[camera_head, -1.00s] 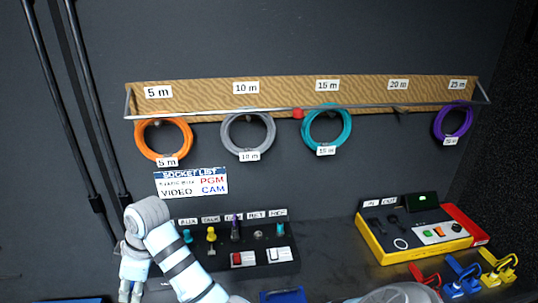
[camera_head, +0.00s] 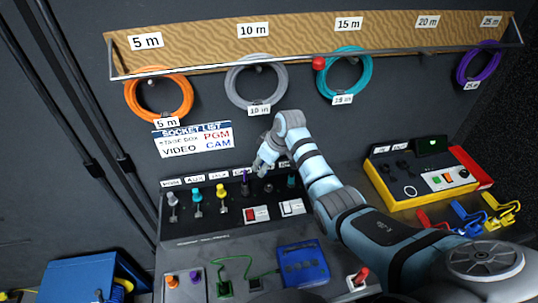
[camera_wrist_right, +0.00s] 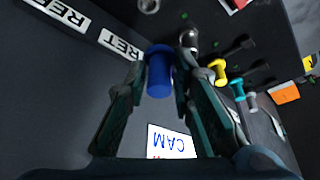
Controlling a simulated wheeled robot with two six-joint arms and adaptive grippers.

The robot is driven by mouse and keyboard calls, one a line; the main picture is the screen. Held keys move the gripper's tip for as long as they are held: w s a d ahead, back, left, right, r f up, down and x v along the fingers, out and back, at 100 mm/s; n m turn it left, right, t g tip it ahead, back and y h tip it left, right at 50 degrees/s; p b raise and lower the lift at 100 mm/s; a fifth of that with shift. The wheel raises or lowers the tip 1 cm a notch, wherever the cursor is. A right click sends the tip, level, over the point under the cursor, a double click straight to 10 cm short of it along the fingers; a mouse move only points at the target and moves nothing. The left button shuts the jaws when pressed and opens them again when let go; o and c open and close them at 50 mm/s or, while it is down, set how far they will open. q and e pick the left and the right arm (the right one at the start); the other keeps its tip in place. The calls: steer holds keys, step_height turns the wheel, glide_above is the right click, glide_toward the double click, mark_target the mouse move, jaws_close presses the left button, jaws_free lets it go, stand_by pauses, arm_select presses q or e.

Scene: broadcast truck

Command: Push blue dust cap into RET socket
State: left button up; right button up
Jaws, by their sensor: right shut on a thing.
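My right gripper (camera_head: 264,162) is at the upright face above the socket panel (camera_head: 218,222), in front of its right-hand labels. In the right wrist view the blue dust cap (camera_wrist_right: 158,74) is between the fingertips, and the gripper is shut on it. The label reading RET (camera_wrist_right: 120,44) is just beyond the left finger. A silver round fitting (camera_wrist_right: 148,5) is at the top edge; I cannot tell which socket it is. In the head view the cap and RET socket are hidden by my gripper. My left gripper is not in view.
Grey, teal and yellow (camera_head: 220,193) plugs and a purple plug (camera_head: 245,184) stand on the panel, close to the gripper. A yellow control box (camera_head: 410,184) is at the right. A blue device (camera_head: 302,264) lies in front. Coloured cable rings hang above.

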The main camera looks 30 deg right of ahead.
steer(key=shift+m, duration=0.4)
steer(key=f+b, duration=0.1)
steer(key=f, duration=0.1)
steer(key=d+f+b, duration=0.1)
steer(key=f, duration=0.1)
steer(key=d+f+b, duration=0.1)
steer(key=shift+f+b, duration=0.35)
steer(key=shift+f, duration=0.5)
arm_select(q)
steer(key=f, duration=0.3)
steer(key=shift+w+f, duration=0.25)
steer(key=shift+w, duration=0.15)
arm_select(e)
steer(key=shift+a, duration=0.1)
steer(key=shift+r, duration=0.15)
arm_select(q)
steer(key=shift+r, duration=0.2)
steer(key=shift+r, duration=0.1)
